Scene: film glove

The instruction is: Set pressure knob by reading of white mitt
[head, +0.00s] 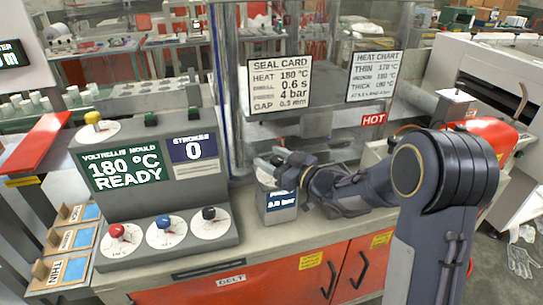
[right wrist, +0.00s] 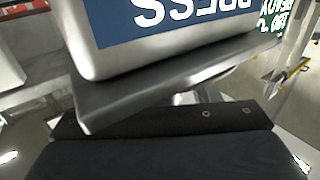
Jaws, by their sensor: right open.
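A small grey box (head: 277,207) stands on the counter, its lower display reading about 3.0 bar, the first digit unclear. In the right wrist view a blue label (right wrist: 170,18) with upside-down white letters fills the top. My right gripper (head: 268,161) is open at the top of this box. Its fingers hide most of what is there, so I cannot tell whether they touch a knob. No white mitt is clear to me; pale gloves (head: 522,255) lie at the lower right. The seal card (head: 280,86) reads heat 180 °C, 0.6 s and 4 bar. My left gripper is out of view.
A grey console (head: 150,200) reads 180 °C READY and carries red (head: 117,231), blue (head: 165,223) and black (head: 208,213) knobs. A heat chart (head: 375,76) and a red HOT sign (head: 373,119) are behind my arm. Clear panels stand behind the box.

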